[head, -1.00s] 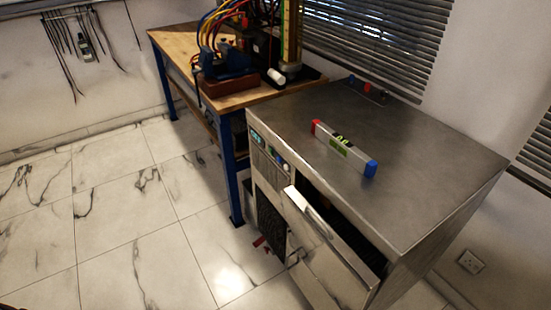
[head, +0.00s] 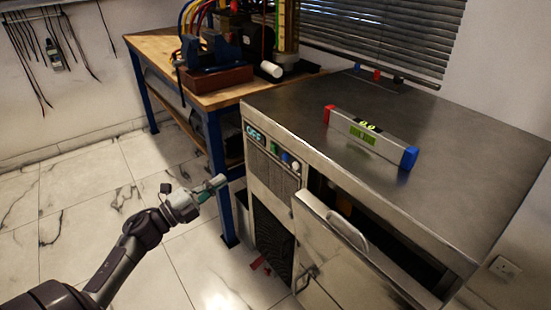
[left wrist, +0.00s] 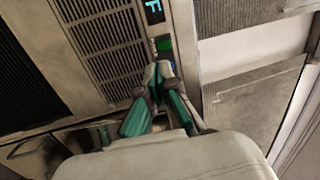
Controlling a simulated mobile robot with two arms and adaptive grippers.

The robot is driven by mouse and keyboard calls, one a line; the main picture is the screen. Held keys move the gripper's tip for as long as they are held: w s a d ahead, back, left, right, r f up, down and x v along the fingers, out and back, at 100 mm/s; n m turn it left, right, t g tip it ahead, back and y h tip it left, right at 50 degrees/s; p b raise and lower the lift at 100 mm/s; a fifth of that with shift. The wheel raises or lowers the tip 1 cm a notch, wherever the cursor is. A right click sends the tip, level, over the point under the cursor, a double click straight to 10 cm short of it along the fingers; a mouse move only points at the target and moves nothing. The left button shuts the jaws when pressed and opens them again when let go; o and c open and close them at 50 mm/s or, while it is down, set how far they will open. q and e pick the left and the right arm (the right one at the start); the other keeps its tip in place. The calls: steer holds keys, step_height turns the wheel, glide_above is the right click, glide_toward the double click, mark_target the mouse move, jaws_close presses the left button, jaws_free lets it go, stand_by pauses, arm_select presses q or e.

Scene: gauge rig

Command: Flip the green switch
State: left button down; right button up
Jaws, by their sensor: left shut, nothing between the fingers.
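The green switch (head: 274,147) is a small green rocker on the front control panel of the metal cabinet (head: 345,124), to the right of a lit display (head: 256,134) reading OFF. My left gripper (head: 221,181) is shut and empty, in front of and to the left of the panel. In the left wrist view the closed fingertips (left wrist: 163,68) show just below the green switch (left wrist: 163,44) in the picture and hide what lies under it. A gap to the panel shows in the head view. My right gripper is not in view.
A blue button (head: 285,157) and a pale knob (head: 296,166) sit right of the switch. A cabinet door (head: 340,250) stands partly open below. A spirit level (head: 370,135) lies on the cabinet top. A wooden workbench (head: 165,50) stands behind.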

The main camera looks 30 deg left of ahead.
mark_target(272, 147)
arm_select(q)
steer(key=shift+w+d+r+m+h, duration=0.2)
steer(key=shift+d+r+m+h, duration=0.25)
steer(key=shift+r+m, duration=0.2)
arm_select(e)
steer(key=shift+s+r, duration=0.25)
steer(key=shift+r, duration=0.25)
arm_select(q)
steer(key=x, duration=1.4)
steer(key=shift+f+b, duration=0.1)
steer(key=shift+b, duration=0.3)
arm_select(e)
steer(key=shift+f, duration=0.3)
